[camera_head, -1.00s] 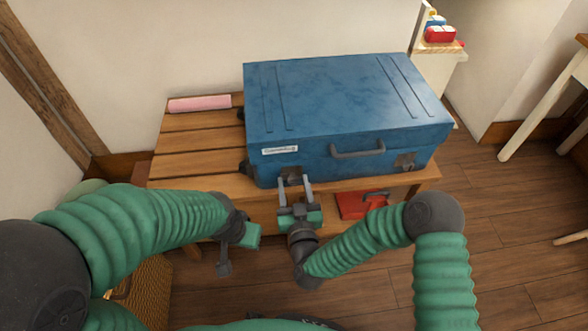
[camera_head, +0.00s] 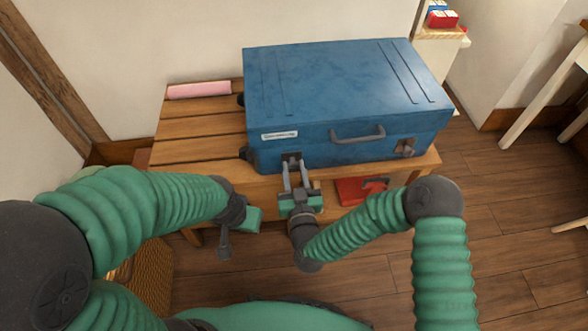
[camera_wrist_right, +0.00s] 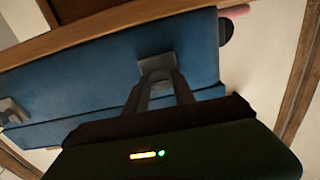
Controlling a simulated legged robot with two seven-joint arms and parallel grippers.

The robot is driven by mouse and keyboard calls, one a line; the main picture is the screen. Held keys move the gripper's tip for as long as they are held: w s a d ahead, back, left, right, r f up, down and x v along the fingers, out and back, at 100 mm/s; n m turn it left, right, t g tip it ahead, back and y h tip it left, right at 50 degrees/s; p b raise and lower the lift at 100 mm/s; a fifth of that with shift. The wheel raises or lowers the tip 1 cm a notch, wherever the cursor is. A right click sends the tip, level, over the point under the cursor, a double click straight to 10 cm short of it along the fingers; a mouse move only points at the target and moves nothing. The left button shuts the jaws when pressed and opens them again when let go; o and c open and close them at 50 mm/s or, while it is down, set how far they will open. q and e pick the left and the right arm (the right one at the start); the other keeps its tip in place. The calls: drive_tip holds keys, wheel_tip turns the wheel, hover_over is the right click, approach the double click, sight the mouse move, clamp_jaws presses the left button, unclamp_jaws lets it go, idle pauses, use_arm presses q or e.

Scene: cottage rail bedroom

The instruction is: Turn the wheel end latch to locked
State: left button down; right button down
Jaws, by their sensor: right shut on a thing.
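A blue suitcase (camera_head: 340,95) lies flat on a slatted wooden bench (camera_head: 190,135). Dark wheels (camera_head: 243,153) show at its left end. The wheel end latch (camera_head: 293,157) is at the left of its front face, behind my fingertips; its plate shows in the right wrist view (camera_wrist_right: 155,62). My right gripper (camera_head: 294,165) is shut on this latch, its fingers close together in the right wrist view (camera_wrist_right: 160,80). The latch's exact angle is hard to tell. My left gripper (camera_head: 238,232) hangs left of the right one, away from the suitcase; its jaw opening is unclear.
The suitcase handle (camera_head: 358,135) and a second latch (camera_head: 404,148) are to the right on the front face. A pink roll (camera_head: 199,90) lies at the bench's back left. A red case (camera_head: 360,190) sits under the bench.

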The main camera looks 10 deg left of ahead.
drive_tip(key=m+p, duration=0.1)
drive_tip(key=m, duration=0.2)
drive_tip(key=shift+r+m+p, duration=0.1)
drive_tip(key=shift+m+p, duration=0.2)
drive_tip(key=shift+m, duration=0.1)
drive_tip(key=m+p, duration=0.1)
drive_tip(key=m, duration=0.4)
drive_tip(key=shift+d, duration=0.1)
drive_tip(key=m, duration=0.2)
drive_tip(key=m+p, duration=0.1)
drive_tip(key=m, duration=0.2)
drive_tip(key=shift+w+d+f, duration=0.1)
drive_tip(key=shift+f, duration=0.1)
drive_tip(key=shift+f+m+p, duration=0.1)
drive_tip(key=shift+m+p, duration=0.25)
drive_tip(key=shift+m, duration=1.65)
drive_tip(key=shift+f, duration=0.1)
drive_tip(key=c, duration=1.1)
unclamp_jaws()
